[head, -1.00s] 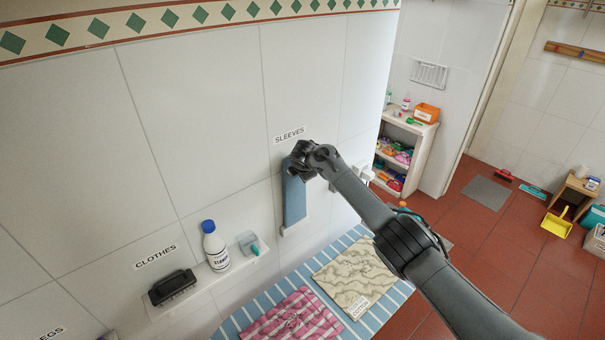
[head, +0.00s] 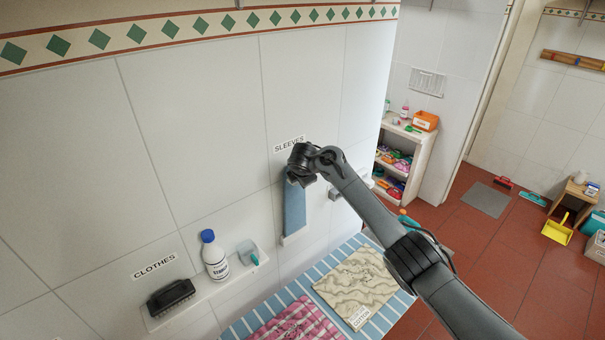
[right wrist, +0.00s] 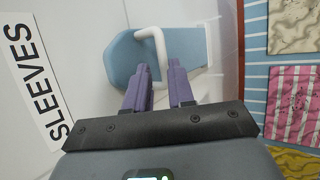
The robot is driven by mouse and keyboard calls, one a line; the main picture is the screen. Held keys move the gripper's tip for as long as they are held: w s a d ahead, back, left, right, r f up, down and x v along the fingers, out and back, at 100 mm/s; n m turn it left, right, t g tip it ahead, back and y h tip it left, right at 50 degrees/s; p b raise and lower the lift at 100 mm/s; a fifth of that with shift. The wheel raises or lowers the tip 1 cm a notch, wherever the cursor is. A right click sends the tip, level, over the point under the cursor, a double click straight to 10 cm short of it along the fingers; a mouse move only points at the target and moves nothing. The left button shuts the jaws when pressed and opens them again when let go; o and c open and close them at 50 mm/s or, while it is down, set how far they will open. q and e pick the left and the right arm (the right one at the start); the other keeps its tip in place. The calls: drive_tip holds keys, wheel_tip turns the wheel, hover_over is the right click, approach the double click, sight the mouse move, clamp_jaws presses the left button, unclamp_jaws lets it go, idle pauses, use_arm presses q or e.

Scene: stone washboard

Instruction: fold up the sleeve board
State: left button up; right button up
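The sleeve board (head: 294,208) is a narrow blue padded board, standing upright close to the wall under the "SLEEVES" label (head: 289,144). A white bracket (head: 294,238) shows at its lower end. In the right wrist view the board (right wrist: 188,46) has a rounded end, with a bent white bar (right wrist: 152,40) across it. My right gripper (head: 300,180) is at the board's upper end and hides part of it. In the wrist view its purple fingers (right wrist: 160,80) are apart, with the bar's end near the gap; I cannot tell if they touch. My left gripper is not in view.
A wall shelf (head: 205,292) holds a black brush (head: 171,297), a starch bottle (head: 215,256) and a small cup. Below is a striped surface (head: 262,318) with a beige cloth (head: 357,288) and a pink striped cloth (head: 297,325). White fittings are on the wall right of the board.

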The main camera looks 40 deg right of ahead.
drive_tip(key=v, duration=0.6)
drive_tip(key=shift+s, duration=0.2)
drive_tip(key=shift+f, duration=0.1)
